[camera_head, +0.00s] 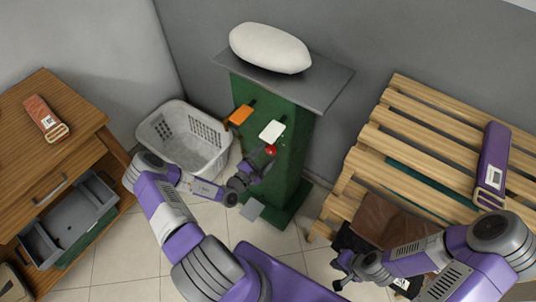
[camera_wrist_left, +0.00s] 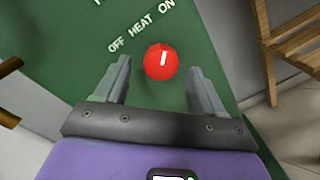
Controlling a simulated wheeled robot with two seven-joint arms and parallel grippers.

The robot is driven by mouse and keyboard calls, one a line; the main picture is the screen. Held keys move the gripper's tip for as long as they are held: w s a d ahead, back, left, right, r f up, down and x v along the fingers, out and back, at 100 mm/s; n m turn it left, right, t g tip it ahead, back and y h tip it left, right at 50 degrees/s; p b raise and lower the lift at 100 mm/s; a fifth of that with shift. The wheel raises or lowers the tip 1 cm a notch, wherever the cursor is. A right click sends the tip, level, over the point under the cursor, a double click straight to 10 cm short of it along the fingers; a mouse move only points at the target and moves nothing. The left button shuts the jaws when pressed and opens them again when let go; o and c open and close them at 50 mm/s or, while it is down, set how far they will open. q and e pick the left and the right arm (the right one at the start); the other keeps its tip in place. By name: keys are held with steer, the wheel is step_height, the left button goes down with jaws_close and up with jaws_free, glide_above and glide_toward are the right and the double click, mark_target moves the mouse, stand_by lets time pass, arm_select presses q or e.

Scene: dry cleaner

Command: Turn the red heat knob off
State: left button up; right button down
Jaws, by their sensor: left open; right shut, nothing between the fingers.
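The round red heat knob (camera_head: 270,150) sits on the green front of the press stand (camera_head: 290,130). In the left wrist view the knob (camera_wrist_left: 161,62) has a white mark that runs nearly straight up in the picture, nearest the word ON. Slanted white lettering reads OFF HEAT ON beside it. My left gripper (camera_head: 257,172) is open just in front of the knob. In the wrist view its two fingers (camera_wrist_left: 160,76) stand on either side of the knob, with gaps; I cannot tell the remaining depth. My right gripper (camera_head: 341,270) is shut and empty at lower right, away from the stand.
A white padded board (camera_head: 270,48) tops the stand. A laundry basket (camera_head: 150,132) stands to the left, a slatted wooden bench (camera_head: 362,168) to the right. A drawer cabinet (camera_head: 90,143) is far left.

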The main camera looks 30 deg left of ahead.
arm_select(q)
steer(key=shift+w+d, duration=0.25)
steer(key=shift+w, duration=0.95)
steer(key=c, duration=1)
steer(key=shift+c, duration=0.2)
